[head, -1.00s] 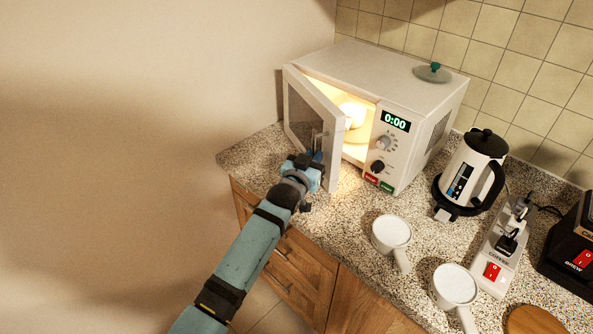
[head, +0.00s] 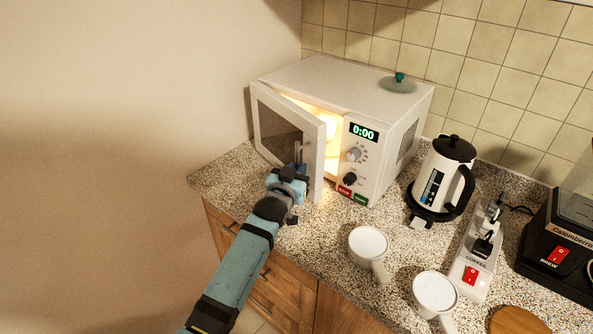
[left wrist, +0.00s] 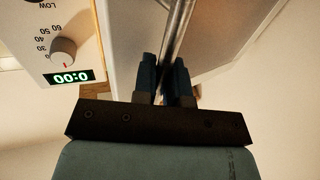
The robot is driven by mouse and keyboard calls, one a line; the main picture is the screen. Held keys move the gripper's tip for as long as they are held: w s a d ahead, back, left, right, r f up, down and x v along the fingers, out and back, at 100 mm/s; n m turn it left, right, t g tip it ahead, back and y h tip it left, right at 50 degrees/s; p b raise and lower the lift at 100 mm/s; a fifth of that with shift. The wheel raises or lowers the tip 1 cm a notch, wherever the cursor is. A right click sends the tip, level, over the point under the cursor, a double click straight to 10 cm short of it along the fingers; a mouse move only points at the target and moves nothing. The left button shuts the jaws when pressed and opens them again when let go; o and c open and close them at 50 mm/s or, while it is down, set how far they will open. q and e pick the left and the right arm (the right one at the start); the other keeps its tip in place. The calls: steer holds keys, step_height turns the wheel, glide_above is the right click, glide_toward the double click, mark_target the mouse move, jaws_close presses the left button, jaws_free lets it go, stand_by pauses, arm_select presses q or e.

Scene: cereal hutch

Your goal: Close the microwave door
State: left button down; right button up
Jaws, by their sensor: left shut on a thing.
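The white microwave (head: 345,85) stands on the counter, its lit inside showing through a gap. Its door (head: 262,105) is hinged at the left and hangs partly open, with its free edge standing off the control panel. My left gripper (head: 300,168) is at the outer face of the door, near its free side. In the left wrist view, my gripper (left wrist: 166,75) has its two fingers on either side of the metal door handle (left wrist: 178,35), shut on it. The control panel with its dial (left wrist: 63,52) shows beside it. My right gripper is not in view.
A white kettle (head: 441,180) stands right of the microwave. Two white cups (head: 368,245) (head: 435,292) sit on the counter in front. A power strip (head: 477,260) and a black coffee machine (head: 565,235) are at the right. A wall is close on the left.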

arm_select(q)
steer(key=c, duration=1.2)
jaws_free()
steer(key=b+v, duration=0.1)
steer(key=v, duration=1.2)
steer(key=shift+s+a, duration=0.25)
steer(key=shift+s, duration=0.1)
